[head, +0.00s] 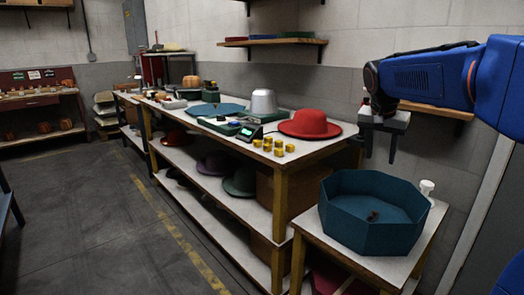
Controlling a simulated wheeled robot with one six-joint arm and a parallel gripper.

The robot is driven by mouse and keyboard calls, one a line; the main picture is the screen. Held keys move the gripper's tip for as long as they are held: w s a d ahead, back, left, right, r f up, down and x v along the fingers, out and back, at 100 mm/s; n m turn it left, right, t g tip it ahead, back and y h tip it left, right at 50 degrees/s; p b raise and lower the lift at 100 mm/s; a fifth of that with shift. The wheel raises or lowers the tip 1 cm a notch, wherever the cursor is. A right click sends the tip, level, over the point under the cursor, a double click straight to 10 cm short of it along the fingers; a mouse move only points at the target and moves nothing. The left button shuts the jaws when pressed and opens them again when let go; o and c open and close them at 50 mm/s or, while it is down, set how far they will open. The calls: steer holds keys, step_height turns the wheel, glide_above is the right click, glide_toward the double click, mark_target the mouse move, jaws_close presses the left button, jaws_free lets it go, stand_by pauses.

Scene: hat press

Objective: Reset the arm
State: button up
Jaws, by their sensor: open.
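My gripper (380,150) hangs at the right of the head view, at the end of my blue arm. Its two dark fingers point down and stand apart, with nothing seen between them. It is above and behind the teal octagonal box (375,240), seemingly not touching it. A red hat (309,124) lies on the long workbench to the left of my gripper. A silver hat form (263,103) stands behind the hat on the same bench.
The box stands open on a small table (305,228), with a small dark thing inside and a white cup (427,187) beside it. Several yellow pieces (267,145) lie at the bench's front edge. Wall shelves (270,42) hang behind. The floor (90,220) at left is clear.

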steer(key=s+a+f+n+y, duration=0.1)
steer(key=s+a+f+n, duration=0.2)
steer(key=s+f, duration=0.3)
steer(key=s+a+f+n+t+y, duration=0.1)
steer(key=s+a+f+n, duration=0.2)
steer(key=s, duration=1.2)
steer(key=s+a+f+n+y, duration=0.1)
steer(key=s+a+f+n, duration=0.1)
steer(key=s+a+f, duration=0.3)
steer(key=s+f, duration=0.4)
steer(key=s, duration=0.2)
steer(key=shift+a+f+n+t, duration=0.15)
steer(key=shift+a+n+t, duration=0.15)
steer(key=shift+a+n, duration=0.1)
